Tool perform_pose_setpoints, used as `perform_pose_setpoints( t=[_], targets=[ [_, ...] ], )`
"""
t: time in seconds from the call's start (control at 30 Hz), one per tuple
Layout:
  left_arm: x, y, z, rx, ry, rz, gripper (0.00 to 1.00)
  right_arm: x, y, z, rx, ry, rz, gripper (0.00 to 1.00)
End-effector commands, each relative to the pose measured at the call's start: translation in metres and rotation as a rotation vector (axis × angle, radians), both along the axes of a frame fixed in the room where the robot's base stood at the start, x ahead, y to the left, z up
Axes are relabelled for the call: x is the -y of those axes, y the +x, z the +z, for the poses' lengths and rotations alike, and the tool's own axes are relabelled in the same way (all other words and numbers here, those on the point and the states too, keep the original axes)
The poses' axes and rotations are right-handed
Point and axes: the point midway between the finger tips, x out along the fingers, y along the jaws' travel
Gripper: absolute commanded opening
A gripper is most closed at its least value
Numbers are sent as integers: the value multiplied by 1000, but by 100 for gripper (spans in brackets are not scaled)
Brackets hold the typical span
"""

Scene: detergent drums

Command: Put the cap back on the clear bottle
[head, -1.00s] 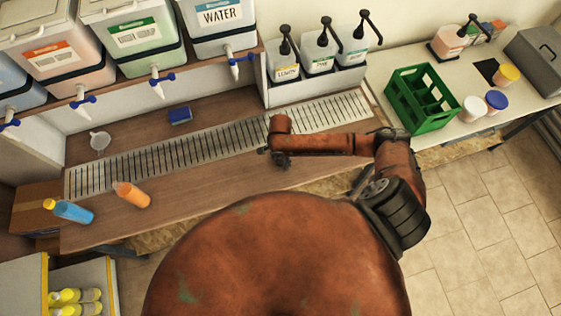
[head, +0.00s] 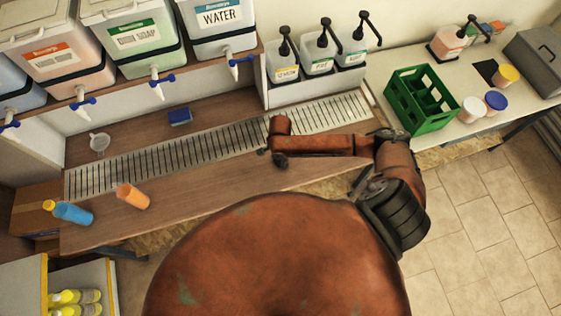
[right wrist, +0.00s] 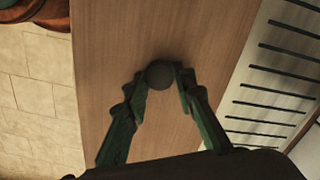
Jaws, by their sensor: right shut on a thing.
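In the right wrist view my right gripper (right wrist: 161,80) is shut on a dark grey round cap (right wrist: 160,74), held between its two green fingertips above the wooden counter (right wrist: 130,40). Only the cap's round top shows; what is beneath it is hidden. I cannot make out the clear bottle in either view. In the head view my right arm reaches left over the counter, and its wrist end (head: 278,152) is by the slotted drain strip; the fingers and cap are hidden there. My left gripper is not in view.
A blue bottle (head: 73,213) and an orange bottle (head: 132,197) are at the counter's left. A white cup (head: 99,142) and blue sponge (head: 180,117) lie behind the drain strip (head: 150,160). Dispenser drums stand above. A green crate (head: 421,99) stands on the right table.

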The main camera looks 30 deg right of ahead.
Motion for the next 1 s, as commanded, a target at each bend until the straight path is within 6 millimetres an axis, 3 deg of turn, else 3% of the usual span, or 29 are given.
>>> perform_pose_setpoints(
  t=[0.23,0.4,0.7,1.0],
  targets=[
    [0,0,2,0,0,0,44,0,0,10,2,1,0,18],
    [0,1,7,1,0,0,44,-2,0,35,3,3,1,18],
    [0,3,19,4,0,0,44,-56,-25,98,1,7,5,18],
    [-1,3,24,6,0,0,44,-111,-51,123,1,4,2,18]
  ],
)
